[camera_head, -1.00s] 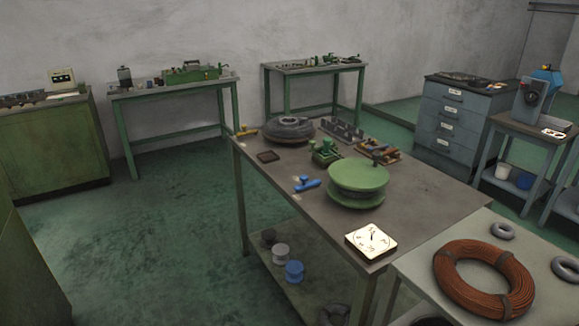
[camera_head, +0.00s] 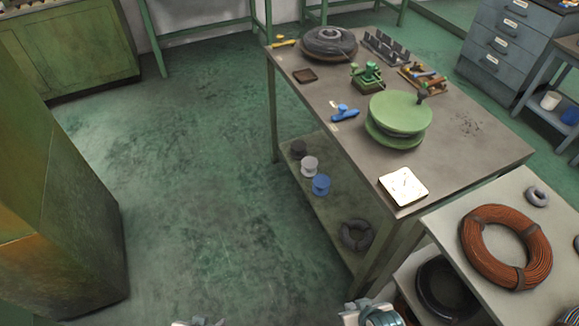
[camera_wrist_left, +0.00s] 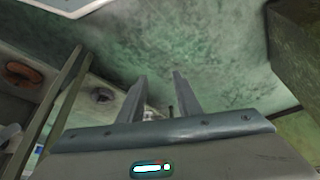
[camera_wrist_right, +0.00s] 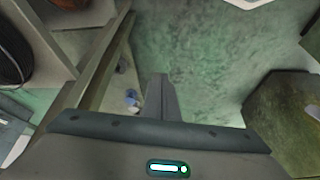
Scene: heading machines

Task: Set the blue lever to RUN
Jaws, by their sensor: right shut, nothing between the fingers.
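The blue lever (camera_head: 345,114) lies near the left edge of the brown-topped table (camera_head: 480,150), beside a small pale label. It is small here, and the label's writing cannot be read. My left gripper (camera_wrist_left: 160,76) is open and empty in the left wrist view, with its two fingers apart above the floor. My right gripper (camera_wrist_right: 158,76) is shut and empty in the right wrist view. Both are well away from the lever. Only parts of my arms show at the bottom edge of the head view.
A green round drum (camera_head: 400,112) stands just right of the lever, with a small green device (camera_head: 367,76) behind it. A side table (camera_head: 450,222) with an orange coil (camera_head: 506,247) adjoins at right. A green cabinet (camera_head: 75,200) stands at left. Floor between is clear.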

